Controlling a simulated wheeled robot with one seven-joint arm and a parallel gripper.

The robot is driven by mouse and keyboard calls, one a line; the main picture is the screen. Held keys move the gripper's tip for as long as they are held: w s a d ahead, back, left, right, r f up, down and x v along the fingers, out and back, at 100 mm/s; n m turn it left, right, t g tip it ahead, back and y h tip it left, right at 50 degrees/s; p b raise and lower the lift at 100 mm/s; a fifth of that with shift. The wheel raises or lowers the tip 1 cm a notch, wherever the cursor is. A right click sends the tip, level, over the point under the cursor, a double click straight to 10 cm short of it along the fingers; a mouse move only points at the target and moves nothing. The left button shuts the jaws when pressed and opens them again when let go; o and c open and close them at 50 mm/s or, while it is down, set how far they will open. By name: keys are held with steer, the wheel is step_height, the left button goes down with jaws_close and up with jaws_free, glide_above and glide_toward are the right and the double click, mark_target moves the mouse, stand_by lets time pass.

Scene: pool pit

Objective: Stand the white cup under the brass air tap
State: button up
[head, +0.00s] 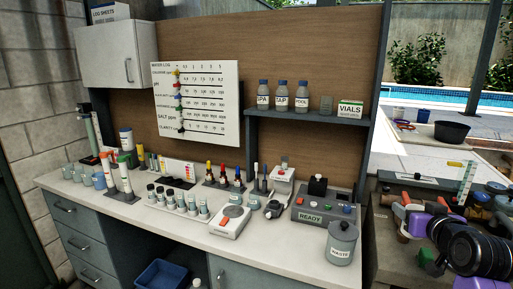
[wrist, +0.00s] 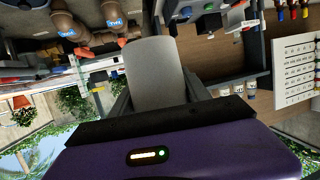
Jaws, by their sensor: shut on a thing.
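A pale grey-white cup (wrist: 155,72) stands out between the two dark fingers of my gripper (wrist: 158,92) in the wrist view, which looks turned upside down. The fingers press on it from both sides. In the head view my gripper (head: 413,220) is at the right, purple, over the dark bench beside the cabinet, and largely hides what it holds. I cannot pick out the brass air tap for sure. Brown pipework (head: 397,207) with orange handles is close by the gripper; it also shows at the upper left of the wrist view (wrist: 68,28).
The white counter (head: 150,212) left of the gripper is crowded with bottles, racks and a grey waste pot (head: 341,243) near its right end. A clear graduated tube (head: 466,178) stands behind my arm. A black tub (head: 452,132) is farther back, near the pool.

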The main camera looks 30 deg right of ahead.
steer(key=w+a+f, duration=0.1)
steer(key=a+f, duration=0.2)
steer(key=w+a+f+n+y, duration=0.1)
steer(key=w+a+f, duration=0.1)
steer(key=a+f, duration=0.1)
steer(key=w+a+f+t+y, duration=0.1)
steer(key=w+a+f, duration=0.1)
steer(key=a+f, duration=0.1)
steer(key=shift+w+a+f+n, duration=0.25)
steer(key=shift+a+f+n, duration=0.15)
steer(key=shift+a, duration=0.2)
steer(key=s+a+f+n+y, duration=0.2)
steer(key=a+f, duration=0.6)
steer(key=a, duration=0.2)
steer(key=s+a+f+n+t+y, duration=0.1)
steer(key=s+a+f+n+y, duration=0.1)
steer(key=a+f, duration=0.5)
steer(key=s+a+f+n+t+y, duration=0.1)
steer(key=s+a+f+y, duration=0.1)
steer(key=a+f, duration=0.6)
steer(key=shift+s+a+f+n+y, duration=0.1)
steer(key=shift+a+n+y, duration=0.05)
steer(key=shift+a, duration=1.1)
steer(key=shift+w+a+f+n+y, duration=0.1)
steer(key=shift+a+f+y, duration=0.1)
steer(key=shift+a, duration=1)
steer(key=shift+s+a+f+n+y, duration=0.1)
steer(key=shift+a+n+y, duration=0.05)
steer(key=shift+a, duration=1.1)
